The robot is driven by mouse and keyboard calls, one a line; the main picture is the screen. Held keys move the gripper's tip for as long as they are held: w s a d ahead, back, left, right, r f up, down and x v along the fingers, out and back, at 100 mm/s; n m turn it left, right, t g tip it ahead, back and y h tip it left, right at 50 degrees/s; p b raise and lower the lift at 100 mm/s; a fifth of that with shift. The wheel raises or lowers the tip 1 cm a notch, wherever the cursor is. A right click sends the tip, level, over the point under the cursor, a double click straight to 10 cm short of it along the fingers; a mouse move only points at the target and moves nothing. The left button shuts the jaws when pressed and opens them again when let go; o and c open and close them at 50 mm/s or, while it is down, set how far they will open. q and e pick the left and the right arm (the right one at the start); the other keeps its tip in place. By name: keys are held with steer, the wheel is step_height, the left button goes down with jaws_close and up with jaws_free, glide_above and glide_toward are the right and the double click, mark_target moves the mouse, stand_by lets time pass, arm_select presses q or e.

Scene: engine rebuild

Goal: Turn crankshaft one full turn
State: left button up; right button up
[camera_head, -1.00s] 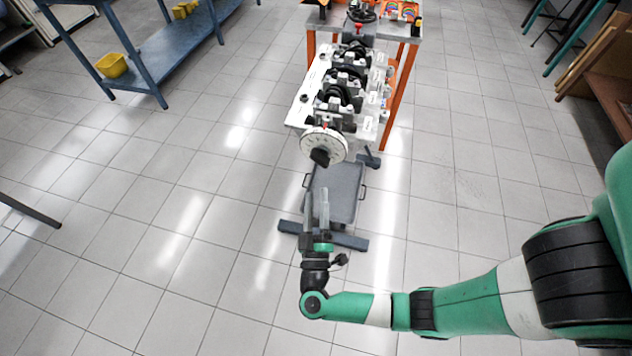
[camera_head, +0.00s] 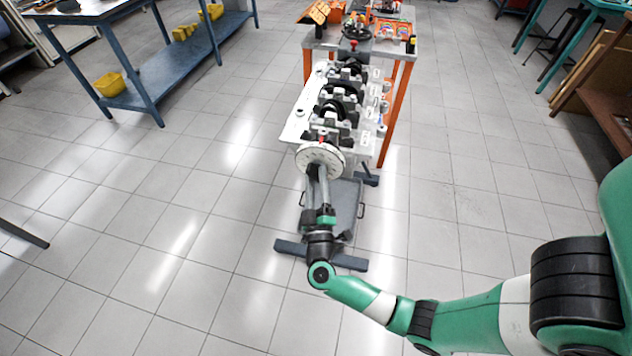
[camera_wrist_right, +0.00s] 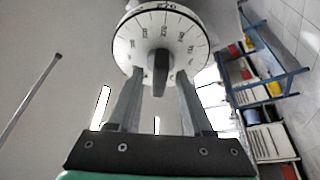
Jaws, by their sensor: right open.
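The crankshaft (camera_head: 334,108) lies in the pale engine block (camera_head: 300,112) on a stand. On its near end is a white degree wheel (camera_head: 312,155), with dark markings in the right wrist view (camera_wrist_right: 135,35). A dark handle (camera_wrist_right: 160,72) sticks out from the wheel's centre towards the wrist camera. My right gripper (camera_head: 318,172) is just in front of the wheel. In the right wrist view my right gripper's fingers (camera_wrist_right: 155,95) are open, one on each side of the handle, with gaps to it. In the head view the fingers hide the handle. My left gripper is not in view.
An orange-legged table (camera_head: 397,100) with small parts stands behind the block. The stand's dark base bar (camera_head: 290,248) lies below my right gripper. A blue shelf (camera_head: 150,80) with yellow bins is at left.

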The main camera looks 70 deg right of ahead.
steer(key=shift+d, duration=0.15)
jaws_close()
steer(key=shift+m+h, duration=0.3)
steer(key=shift+m, duration=0.2)
